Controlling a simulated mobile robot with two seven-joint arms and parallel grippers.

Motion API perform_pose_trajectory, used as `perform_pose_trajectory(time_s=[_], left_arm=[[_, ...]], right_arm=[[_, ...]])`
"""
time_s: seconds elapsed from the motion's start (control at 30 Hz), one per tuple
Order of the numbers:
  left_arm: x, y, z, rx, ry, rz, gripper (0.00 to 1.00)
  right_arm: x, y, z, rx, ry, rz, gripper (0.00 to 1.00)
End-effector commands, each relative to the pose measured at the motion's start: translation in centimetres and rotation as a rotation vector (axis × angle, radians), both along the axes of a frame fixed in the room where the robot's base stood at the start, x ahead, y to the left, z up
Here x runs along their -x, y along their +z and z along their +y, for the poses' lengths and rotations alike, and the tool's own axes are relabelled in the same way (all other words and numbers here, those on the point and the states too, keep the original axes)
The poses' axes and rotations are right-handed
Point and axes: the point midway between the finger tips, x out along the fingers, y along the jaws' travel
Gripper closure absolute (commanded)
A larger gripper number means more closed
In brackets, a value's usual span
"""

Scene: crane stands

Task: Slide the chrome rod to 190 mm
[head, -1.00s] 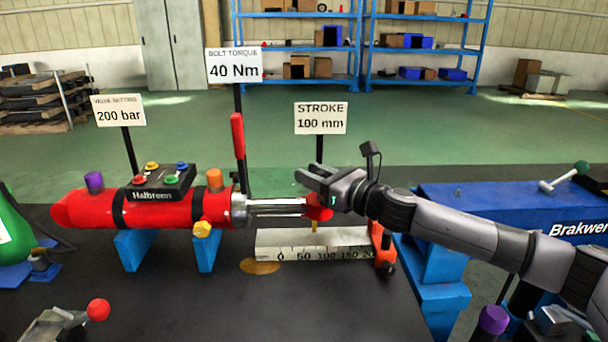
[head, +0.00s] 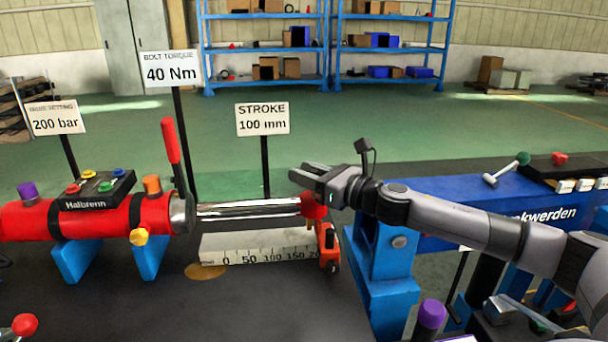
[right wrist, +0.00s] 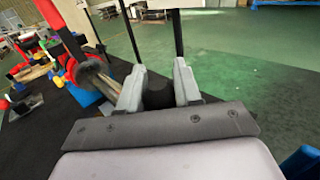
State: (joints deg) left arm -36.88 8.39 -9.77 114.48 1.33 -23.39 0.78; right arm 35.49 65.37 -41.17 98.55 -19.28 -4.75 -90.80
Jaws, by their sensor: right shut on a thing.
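The chrome rod (head: 250,209) sticks out to the right from the red cylinder (head: 100,216) and carries a red end piece (head: 314,207). My right gripper (head: 304,188) is shut on that red end piece, which its fingers partly cover. The white scale (head: 258,248) below the rod is marked from 0 to about 200. The end piece stands over the right part of the scale, past the 150 mark; the exact reading is unclear. In the right wrist view the two fingers (right wrist: 158,84) close around a dark part. My left gripper is out of view.
A sign (head: 262,119) reads "STROKE 100 mm". A red lever (head: 170,141) rises near the cylinder's right end. An orange block (head: 329,247) stands at the scale's right end. A blue stand (head: 385,262) and blue bench lie under and behind my right arm.

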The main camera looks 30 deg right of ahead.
Motion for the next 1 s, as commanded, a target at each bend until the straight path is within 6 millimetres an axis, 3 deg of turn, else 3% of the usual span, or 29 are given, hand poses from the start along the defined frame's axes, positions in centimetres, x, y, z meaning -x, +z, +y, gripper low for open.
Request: perform_pose_trajectory(time_s=[0.37,0.4,0.47,0.8,1.0], left_arm=[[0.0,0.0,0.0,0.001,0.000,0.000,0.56],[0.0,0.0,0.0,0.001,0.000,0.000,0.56],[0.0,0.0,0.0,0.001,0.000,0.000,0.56],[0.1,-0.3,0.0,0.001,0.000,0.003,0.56],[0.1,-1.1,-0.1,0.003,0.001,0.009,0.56]], right_arm=[[0.0,-0.1,-0.3,0.001,-0.005,0.003,1.00],[0.0,-0.1,-0.2,0.001,-0.005,0.003,0.60],[0.0,-0.1,-0.2,0.001,-0.005,0.002,0.42],[0.1,-0.1,-0.1,0.000,-0.002,0.001,0.42],[1.4,-0.4,-0.7,0.002,-0.004,0.002,0.42]])
